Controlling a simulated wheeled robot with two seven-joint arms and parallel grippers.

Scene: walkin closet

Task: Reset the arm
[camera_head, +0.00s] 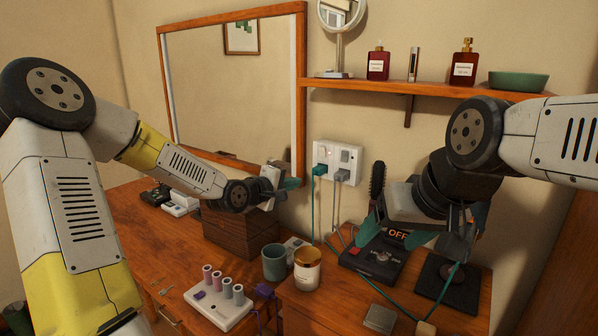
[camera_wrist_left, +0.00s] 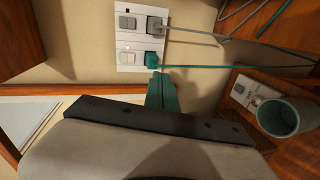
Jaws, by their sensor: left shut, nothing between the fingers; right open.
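My left gripper (camera_head: 288,187) is shut and empty. It is in front of the wall below the mirror's lower right corner, left of the wall socket (camera_head: 337,162). Its teal fingers (camera_wrist_left: 162,93) also show in the left wrist view, just below the socket plate. My right gripper (camera_head: 394,236) is open, with its teal fingers spread over a dark box marked "OFF" (camera_head: 362,264) on the right table. I cannot tell whether it touches the box. A green plug (camera_head: 320,170) and a grey plug (camera_head: 342,175) sit in the socket, with cables hanging down.
A wooden box (camera_head: 240,232), a green cup (camera_head: 275,262), a candle jar (camera_head: 307,270) and a white tray with rollers (camera_head: 218,303) stand below. A wall shelf (camera_head: 420,90) holds bottles and a bowl. A black pad (camera_head: 447,283) lies right of the dark box.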

